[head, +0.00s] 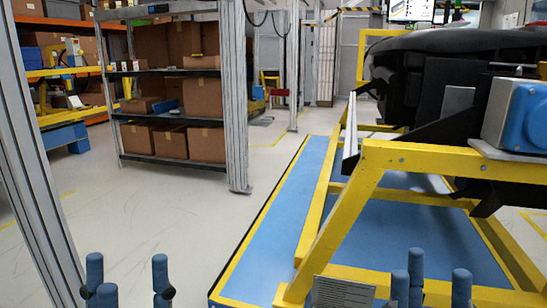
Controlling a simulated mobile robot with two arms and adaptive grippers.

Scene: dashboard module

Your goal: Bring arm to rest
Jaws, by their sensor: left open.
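My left gripper (130,277) is at the bottom left edge of the head view. Its blue fingertips stand apart, pointing up, with nothing between them. My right gripper (436,280) is at the bottom right, in front of the yellow frame (345,215). Its blue fingertips also stand apart with nothing seen between them. Only the fingers of both grippers show; my arms are out of view. The black dashboard module (440,75) rests on the yellow frame at the right, beyond and above my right gripper.
The frame stands on a blue platform (270,220) with yellow edges. A grey post (35,180) rises at the left. Behind it are a shelf (185,72) with cardboard boxes and a second grey post (236,110). The pale floor (150,220) between is clear.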

